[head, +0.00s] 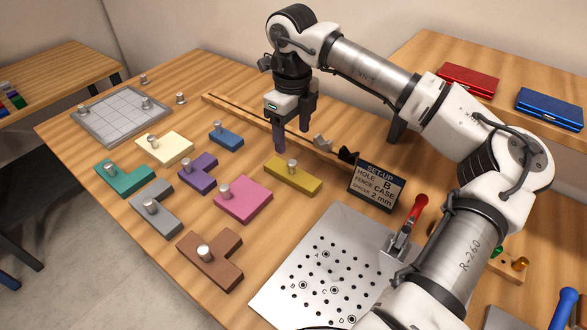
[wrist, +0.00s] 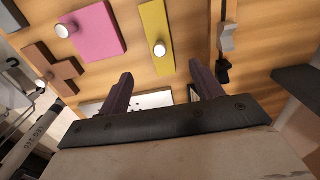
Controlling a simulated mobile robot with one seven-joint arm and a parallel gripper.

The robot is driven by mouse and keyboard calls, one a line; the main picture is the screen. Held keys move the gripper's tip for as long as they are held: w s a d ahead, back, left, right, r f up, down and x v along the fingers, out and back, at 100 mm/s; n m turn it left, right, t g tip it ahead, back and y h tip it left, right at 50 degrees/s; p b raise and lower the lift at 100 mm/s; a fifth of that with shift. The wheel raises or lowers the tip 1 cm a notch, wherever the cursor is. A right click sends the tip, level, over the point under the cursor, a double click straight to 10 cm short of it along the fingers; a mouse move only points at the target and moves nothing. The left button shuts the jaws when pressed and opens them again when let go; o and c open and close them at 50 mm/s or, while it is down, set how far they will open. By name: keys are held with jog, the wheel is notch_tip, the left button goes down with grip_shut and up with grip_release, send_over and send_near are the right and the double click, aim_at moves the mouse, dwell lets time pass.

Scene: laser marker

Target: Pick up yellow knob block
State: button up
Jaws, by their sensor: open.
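The yellow knob block (head: 299,178) is a flat bar with a silver knob on top. It lies on the wooden table, left of the set-up sign. My gripper (head: 292,136) is above the table, behind the yellow block in the head view. It is open and empty, and the two dark fingers stand apart in the wrist view (wrist: 160,84). It does not touch the block.
A pink block (head: 243,199), a purple block (head: 198,173) and a blue block (head: 226,138) lie to the left. A wooden fence (head: 240,112) runs behind the yellow block. The set-up sign (head: 377,185) stands to its right. A perforated plate (head: 305,260) lies in front.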

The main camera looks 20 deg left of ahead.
notch_tip(320, 180, down, 5)
jog(key=shift+f+p, duration=0.1)
jog(key=shift+p, duration=0.35)
jog(key=shift+f+p, duration=1.2)
jog(key=shift+f, duration=1.55)
jog(key=c, duration=1.1)
jog(key=shift+w+r, duration=0.1)
notch_tip(320, 180, up, 19)
jog(key=b, duration=0.4)
notch_tip(320, 180, up, 9)
jog(key=p, duration=0.7)
send_over(292, 162)
jog(key=shift+b, duration=0.35)
